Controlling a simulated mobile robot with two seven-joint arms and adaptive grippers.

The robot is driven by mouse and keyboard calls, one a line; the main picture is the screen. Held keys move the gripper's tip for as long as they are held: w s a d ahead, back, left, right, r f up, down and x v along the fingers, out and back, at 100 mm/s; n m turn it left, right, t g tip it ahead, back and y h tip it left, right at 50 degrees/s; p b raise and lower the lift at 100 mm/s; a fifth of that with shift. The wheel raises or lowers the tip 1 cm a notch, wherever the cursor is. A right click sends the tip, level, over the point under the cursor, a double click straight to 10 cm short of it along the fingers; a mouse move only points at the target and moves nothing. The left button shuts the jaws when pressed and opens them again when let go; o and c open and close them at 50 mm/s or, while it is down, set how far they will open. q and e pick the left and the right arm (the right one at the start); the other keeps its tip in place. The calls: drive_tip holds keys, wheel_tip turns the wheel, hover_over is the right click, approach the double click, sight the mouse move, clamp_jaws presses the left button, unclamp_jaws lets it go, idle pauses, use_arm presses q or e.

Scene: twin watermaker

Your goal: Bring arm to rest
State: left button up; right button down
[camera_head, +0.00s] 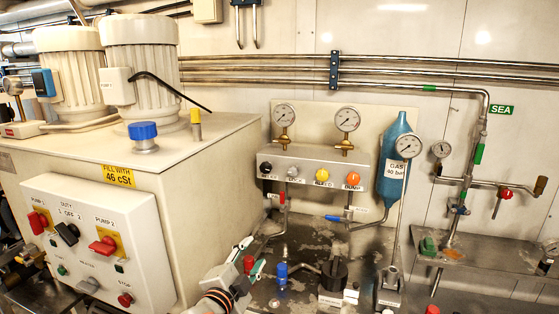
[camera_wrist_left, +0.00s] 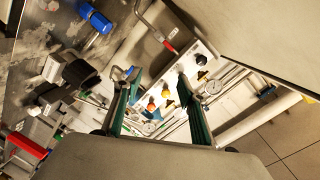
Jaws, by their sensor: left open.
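My left gripper (camera_head: 251,254) shows at the bottom centre of the head view, with its wrist coming up from the lower edge. Its two green-edged fingers stand apart with nothing between them. In the left wrist view the open gripper (camera_wrist_left: 158,78) shows both fingers, with the gauge and knob panel seen some way beyond the gap. The fingers appear apart from that panel. My right gripper is in neither view.
A control box (camera_head: 97,245) with red switches is left of my gripper, on a large beige tank (camera_head: 215,150). A grey manifold (camera_head: 315,170) with gauges and knobs stands behind. A red-capped valve (camera_head: 249,264) and blue-capped valve (camera_head: 282,271) are close by.

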use_arm(q)
drive_tip(key=s+a+f+n+g+y, duration=0.1)
drive_tip(key=s+a+f+n+g, duration=0.2)
drive_tip(key=s+f, duration=0.65)
drive_tip(key=s+a+f+n+y, duration=0.1)
drive_tip(key=s+a+f+n, duration=0.35)
drive_tip(key=f, duration=0.75)
drive_tip(key=s+a+f+n, duration=0.1)
drive_tip(key=s+a+f, duration=0.1)
drive_tip(key=s+f, duration=0.2)
drive_tip(key=s+a+f+n+g, duration=0.1)
drive_tip(key=s+a+f, duration=0.2)
drive_tip(key=s, duration=0.5)
drive_tip(key=s+a+f+n+g, duration=0.1)
drive_tip(key=s+a+f+n, duration=0.1)
drive_tip(key=s+f, duration=0.3)
drive_tip(key=shift+s+a+y, duration=0.35)
drive_tip(key=shift+s+y, duration=0.05)
drive_tip(key=shift+s, duration=0.6)
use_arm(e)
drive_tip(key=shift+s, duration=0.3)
